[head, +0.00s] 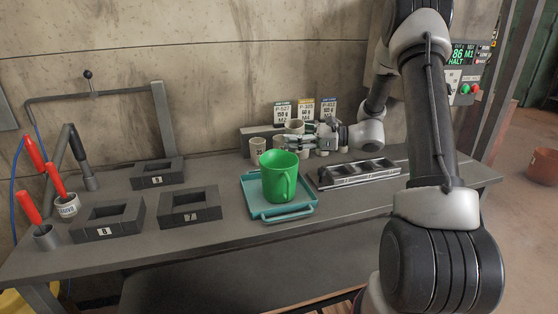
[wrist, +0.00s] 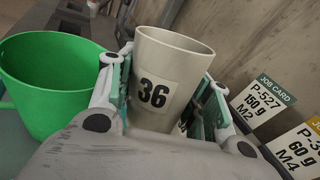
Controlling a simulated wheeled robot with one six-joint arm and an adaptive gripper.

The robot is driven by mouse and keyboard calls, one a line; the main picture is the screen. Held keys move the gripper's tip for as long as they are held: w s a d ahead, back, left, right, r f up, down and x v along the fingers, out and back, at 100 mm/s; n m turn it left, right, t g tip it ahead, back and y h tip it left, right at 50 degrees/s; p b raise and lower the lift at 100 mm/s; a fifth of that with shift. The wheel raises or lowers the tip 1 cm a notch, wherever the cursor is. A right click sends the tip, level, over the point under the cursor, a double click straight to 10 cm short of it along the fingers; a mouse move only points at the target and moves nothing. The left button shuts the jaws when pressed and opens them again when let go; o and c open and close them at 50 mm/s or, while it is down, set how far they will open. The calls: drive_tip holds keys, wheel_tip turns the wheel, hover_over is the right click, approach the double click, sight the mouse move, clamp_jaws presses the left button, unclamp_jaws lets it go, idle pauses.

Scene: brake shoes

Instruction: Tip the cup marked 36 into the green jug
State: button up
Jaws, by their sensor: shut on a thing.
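The cup marked 36 (wrist: 172,70) is beige with a black 36 on a white label; the wrist view shows it between my fingers, slightly tilted in the picture. My gripper (wrist: 160,105) is shut on this cup. In the head view my gripper (head: 302,142) is behind the green jug, near the back of the bench, and the cup (head: 294,126) is partly hidden by the fingers. The green jug (head: 275,174) stands upright on a teal tray (head: 254,199). The jug also shows left of the cup in the wrist view (wrist: 48,75), apart from it.
Another beige cup (head: 258,149) stands left of my gripper. Job cards (head: 305,110) stand behind. A slotted metal rack (head: 360,174) lies right of the tray. Dark square blocks (head: 190,205) and red-handled tools (head: 55,183) occupy the bench's left side.

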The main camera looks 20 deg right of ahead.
sight(289, 130)
drive_tip(key=shift+s+a+r+n+h, duration=0.15)
drive_tip(key=shift+r+n, duration=0.2)
drive_tip(key=shift+r, duration=0.1)
drive_tip(key=shift+s+a+r+n+h, duration=0.15)
drive_tip(key=shift+r+n, duration=0.2)
drive_tip(key=shift+r, duration=0.05)
drive_tip(key=shift+s+a+r+n+h, duration=0.65)
drive_tip(key=shift+s+a+n, duration=0.1)
drive_tip(key=shift+n, duration=0.55)
drive_tip(key=shift+s+a+r+n+h, duration=0.15)
drive_tip(key=shift+r+n+h, duration=0.2)
drive_tip(key=shift+n, duration=0.45)
drive_tip(key=shift+f+n+t+h+p, duration=0.5)
drive_tip(key=shift+f+n+t, duration=0.15)
drive_tip(key=shift+n, duration=0.65)
drive_tip(key=shift+r+n, duration=0.4)
drive_tip(key=shift+n, duration=0.3)
idle(0.5)
drive_tip(key=shift+s+a+r+n+t+h+p, duration=0.25)
drive_tip(key=shift+s+a+r+n+h+p, duration=0.1)
drive_tip(key=shift+s+a+n+h+p, duration=0.2)
idle(0.6)
drive_tip(key=shift+a+f+n+t+h, duration=0.1)
drive_tip(key=shift+f+n+t+h, duration=0.2)
drive_tip(key=shift+n, duration=0.35)
idle(0.4)
drive_tip(key=shift+s+p, duration=0.1)
drive_tip(key=shift+p, duration=0.25)
